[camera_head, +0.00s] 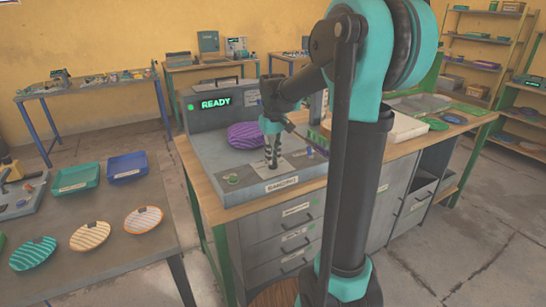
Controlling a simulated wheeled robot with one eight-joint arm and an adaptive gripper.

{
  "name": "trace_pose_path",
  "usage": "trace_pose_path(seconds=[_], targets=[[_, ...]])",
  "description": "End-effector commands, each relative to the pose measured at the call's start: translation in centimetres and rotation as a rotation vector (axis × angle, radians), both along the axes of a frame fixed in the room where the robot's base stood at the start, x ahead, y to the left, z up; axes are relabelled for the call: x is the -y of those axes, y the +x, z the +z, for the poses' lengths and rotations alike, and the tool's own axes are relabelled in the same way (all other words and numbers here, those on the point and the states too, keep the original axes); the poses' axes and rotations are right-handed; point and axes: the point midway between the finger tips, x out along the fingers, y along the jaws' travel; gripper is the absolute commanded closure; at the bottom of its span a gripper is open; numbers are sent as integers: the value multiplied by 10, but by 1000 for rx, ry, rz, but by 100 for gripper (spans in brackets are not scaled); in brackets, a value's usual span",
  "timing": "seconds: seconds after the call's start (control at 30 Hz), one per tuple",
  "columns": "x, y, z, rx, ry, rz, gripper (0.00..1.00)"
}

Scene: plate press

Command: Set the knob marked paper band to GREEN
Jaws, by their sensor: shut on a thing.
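The press (210,150) stands on the wooden-topped bench, with a green READY display (216,103). My gripper (272,163) points down at the light panel on the press's front deck. Its fingers are closed together around a knob there, which they hide almost wholly. A white label (282,184) sits on the front edge below it; its words are too small to read surely. The knob's pointer and colour setting cannot be seen.
My arm covers the middle right of the view. A dark table at left holds striped plates (143,219), a teal tray (76,178) and a blue tray (127,168). Drawers (290,236) sit under the press. Shelves stand at far right.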

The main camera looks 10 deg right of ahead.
Motion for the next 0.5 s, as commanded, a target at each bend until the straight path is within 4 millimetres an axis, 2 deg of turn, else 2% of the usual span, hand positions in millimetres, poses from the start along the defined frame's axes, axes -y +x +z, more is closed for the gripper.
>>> trace_pose_path(seconds=[0.27, 0.5], targets=[[0, 0, 0, 0, 0, 128, 100], [0, 0, 0, 0, 0, 337, 100]])
